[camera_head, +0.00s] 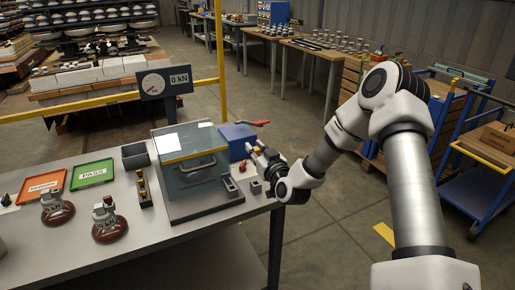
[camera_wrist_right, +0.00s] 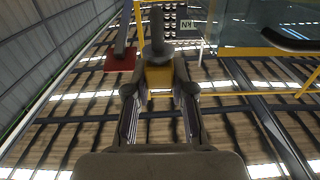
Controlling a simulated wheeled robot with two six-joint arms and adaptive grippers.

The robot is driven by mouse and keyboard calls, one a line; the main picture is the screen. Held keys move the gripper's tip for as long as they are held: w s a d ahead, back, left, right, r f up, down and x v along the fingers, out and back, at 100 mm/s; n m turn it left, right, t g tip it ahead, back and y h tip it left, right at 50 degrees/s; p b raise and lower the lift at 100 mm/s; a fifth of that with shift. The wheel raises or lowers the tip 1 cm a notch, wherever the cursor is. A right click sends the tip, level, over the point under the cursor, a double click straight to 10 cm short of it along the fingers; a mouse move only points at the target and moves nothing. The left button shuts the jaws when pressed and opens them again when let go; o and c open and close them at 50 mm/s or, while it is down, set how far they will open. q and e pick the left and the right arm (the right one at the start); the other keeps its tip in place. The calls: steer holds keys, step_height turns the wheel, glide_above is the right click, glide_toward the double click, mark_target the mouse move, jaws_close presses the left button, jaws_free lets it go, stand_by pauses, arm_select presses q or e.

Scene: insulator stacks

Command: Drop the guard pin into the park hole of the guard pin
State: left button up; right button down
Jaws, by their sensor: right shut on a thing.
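My right gripper (camera_head: 259,155) is at the right end of the bench, beside the clear guard box. In the right wrist view its fingers (camera_wrist_right: 159,88) are closed on a small part with a yellow block (camera_wrist_right: 159,77) and a dark stem beyond it. I take this to be the guard pin. In the head view the pin is too small and too covered by the gripper to make out. Two small grey blocks, one on the guard's base (camera_head: 229,184) and one on the bench (camera_head: 256,187), are below the gripper. I cannot tell which has the park hole. My left gripper is not in view.
The clear guard (camera_head: 185,175) has a yellow edge and a handle. A blue box (camera_head: 238,139) and a red lever (camera_head: 255,123) are behind the gripper. Brown insulators (camera_head: 110,228), trays (camera_head: 93,173) and a dark bin (camera_head: 135,155) occupy the left.

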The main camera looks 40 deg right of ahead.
step_height(320, 180, down, 5)
steer(key=b, duration=0.4)
steer(key=shift+f, duration=0.1)
steer(key=shift+f+b, duration=0.3)
steer(key=shift+b, duration=0.1)
steer(key=shift+p, duration=0.3)
stand_by(0.9)
steer(key=shift+f+b, duration=1.65)
steer(key=shift+f, duration=0.35)
steer(key=c, duration=0.9)
jaws_free()
